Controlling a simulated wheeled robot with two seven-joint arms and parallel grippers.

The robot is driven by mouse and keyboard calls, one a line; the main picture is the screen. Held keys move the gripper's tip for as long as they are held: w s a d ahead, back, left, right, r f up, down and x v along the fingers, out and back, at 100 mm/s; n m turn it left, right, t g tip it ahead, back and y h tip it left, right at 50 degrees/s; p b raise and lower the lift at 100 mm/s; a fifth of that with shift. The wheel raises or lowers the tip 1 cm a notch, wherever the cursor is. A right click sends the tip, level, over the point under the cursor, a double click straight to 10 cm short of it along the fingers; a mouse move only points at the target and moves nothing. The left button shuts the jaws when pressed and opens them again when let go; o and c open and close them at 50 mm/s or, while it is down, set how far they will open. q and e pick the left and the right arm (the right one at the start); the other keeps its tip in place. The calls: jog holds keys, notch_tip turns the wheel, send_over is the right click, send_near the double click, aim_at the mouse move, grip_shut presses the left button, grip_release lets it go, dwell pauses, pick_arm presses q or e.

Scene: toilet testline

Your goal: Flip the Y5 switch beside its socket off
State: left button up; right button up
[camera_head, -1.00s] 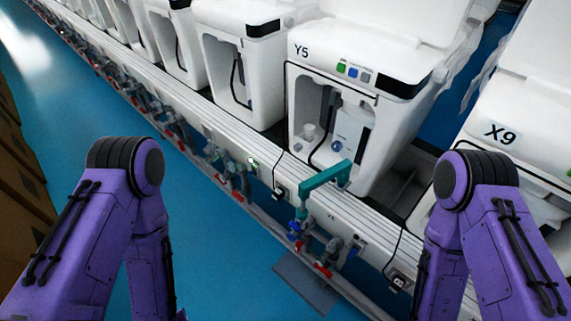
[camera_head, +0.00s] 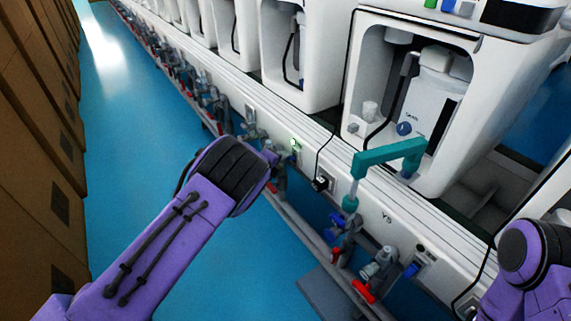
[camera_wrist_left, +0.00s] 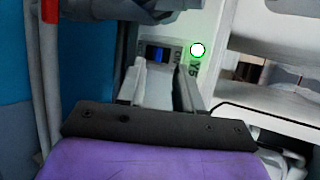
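The Y5 switch (camera_wrist_left: 158,54) is a small blue rocker in a dark frame on the grey-white rail, in the left wrist view. A round green light (camera_wrist_left: 197,49) glows to its right, with a Y5 label (camera_wrist_left: 194,70) below the light. My left gripper (camera_wrist_left: 160,78) is open, with its two fingers apart and pointing at the switch panel. Nothing is between them. In the head view the forearm hides most of this hand, near the green light (camera_head: 295,145). A socket with a black plug (camera_head: 321,183) is right of that light. My right gripper is out of view.
A teal bent pipe (camera_head: 388,155) stands out from the rail to the right. Valves with red handles (camera_head: 362,291) line the rail below. White toilet units (camera_head: 480,80) stand behind it. Brown boxes (camera_head: 35,150) are at left, with open blue floor between.

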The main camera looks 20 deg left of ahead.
aim_at(290, 158)
pick_arm(q)
jog(key=b+x, duration=0.1)
jog(key=x, duration=0.4)
grip_shut()
jog(key=shift+f, duration=0.1)
